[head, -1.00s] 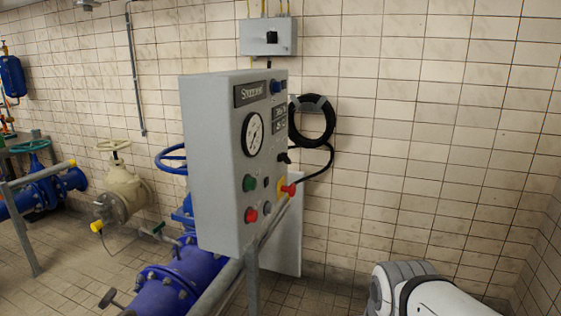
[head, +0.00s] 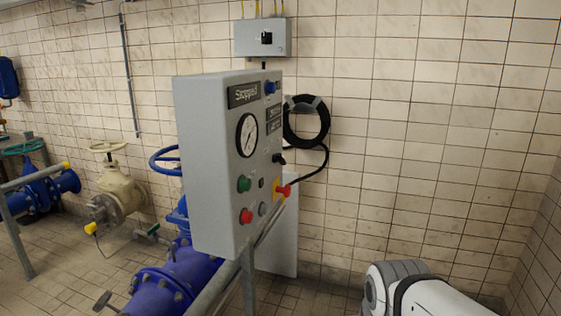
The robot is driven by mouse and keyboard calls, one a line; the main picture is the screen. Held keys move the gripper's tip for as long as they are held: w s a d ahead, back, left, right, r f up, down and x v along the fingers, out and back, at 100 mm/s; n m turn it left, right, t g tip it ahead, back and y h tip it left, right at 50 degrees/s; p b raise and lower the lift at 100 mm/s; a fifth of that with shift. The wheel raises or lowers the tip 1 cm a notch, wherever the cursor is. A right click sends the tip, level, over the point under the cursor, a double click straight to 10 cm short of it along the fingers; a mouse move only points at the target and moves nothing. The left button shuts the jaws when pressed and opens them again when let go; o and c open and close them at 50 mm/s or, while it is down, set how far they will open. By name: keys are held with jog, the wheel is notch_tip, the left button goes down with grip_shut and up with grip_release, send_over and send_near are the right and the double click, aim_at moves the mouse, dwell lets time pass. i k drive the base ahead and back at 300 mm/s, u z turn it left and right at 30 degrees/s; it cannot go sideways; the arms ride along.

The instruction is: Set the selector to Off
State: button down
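A grey control cabinet (head: 207,165) stands in the middle of the head view, its front face turned to the right and seen at a steep angle. A black rotary knob (head: 279,158) sits on the right side of that face, and a blue knob (head: 270,87) near its top. A small grey wall box (head: 247,38) with a black switch (head: 266,38) hangs behind it. Which of these is the selector, and its position, I cannot read from here. My gripper is not in view; only part of my white arm shows at the lower right.
The cabinet also carries a gauge (head: 247,136), a green button (head: 244,184), a red button (head: 246,216) and a red mushroom button (head: 284,191). A metal rail (head: 229,285) and blue pipe (head: 165,290) run below it. A coiled black cable (head: 325,121) hangs behind.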

aim_at(277, 157)
jog(key=z, duration=0.3)
jog(key=k, duration=0.9)
jog(key=z, duration=0.15)
jog(key=i, duration=1.6)
jog(key=u, duration=0.35)
jog(key=k, duration=0.35)
jog(key=u, duration=0.3)
jog(key=i, duration=0.4)
jog(key=z, duration=0.2)
